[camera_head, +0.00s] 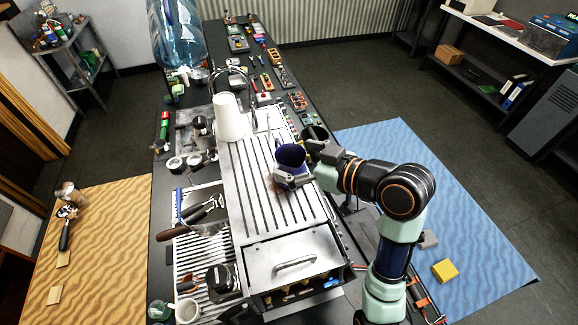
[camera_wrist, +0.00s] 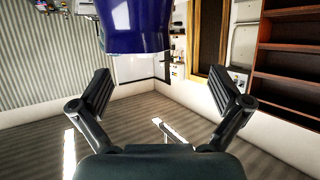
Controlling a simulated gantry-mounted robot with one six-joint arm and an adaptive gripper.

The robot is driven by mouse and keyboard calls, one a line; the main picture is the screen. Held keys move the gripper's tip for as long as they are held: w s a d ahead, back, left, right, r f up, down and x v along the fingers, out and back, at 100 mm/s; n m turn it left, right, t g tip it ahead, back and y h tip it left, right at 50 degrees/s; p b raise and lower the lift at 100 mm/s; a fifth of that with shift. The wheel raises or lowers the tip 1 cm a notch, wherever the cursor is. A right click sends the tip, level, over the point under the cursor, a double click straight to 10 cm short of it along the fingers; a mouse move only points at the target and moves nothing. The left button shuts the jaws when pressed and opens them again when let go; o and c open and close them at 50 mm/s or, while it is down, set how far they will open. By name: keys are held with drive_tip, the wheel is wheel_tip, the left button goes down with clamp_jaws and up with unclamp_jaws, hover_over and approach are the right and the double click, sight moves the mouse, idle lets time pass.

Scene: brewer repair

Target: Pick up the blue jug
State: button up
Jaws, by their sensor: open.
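The dark blue jug (camera_head: 290,155) stands upright on the slatted metal top of the brewer (camera_head: 262,205). In the wrist view the jug (camera_wrist: 137,25) fills the top middle, its lower edge just above the level of the fingertips and left of centre. My gripper (camera_head: 291,180) is at the jug's near right side in the head view, close to its lower part. In the wrist view my gripper (camera_wrist: 163,88) has its two fingers spread wide with nothing between them. Whether a finger touches the jug I cannot tell.
A stack of white cups (camera_head: 229,118) stands on the brewer left of the jug. A large clear blue water bottle (camera_head: 177,35) is at the back. Portafilters (camera_head: 200,210) and small tools crowd the counter's left side. A handled metal panel (camera_head: 294,263) is in front.

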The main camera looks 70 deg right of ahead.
sight(280, 152)
drive_tip(key=shift+w+d+f+p, duration=0.65)
drive_tip(key=shift+w+d+f, duration=1)
drive_tip(key=shift+w+d, duration=0.15)
drive_tip(key=shift+c, duration=0.3)
drive_tip(key=c, duration=1.4)
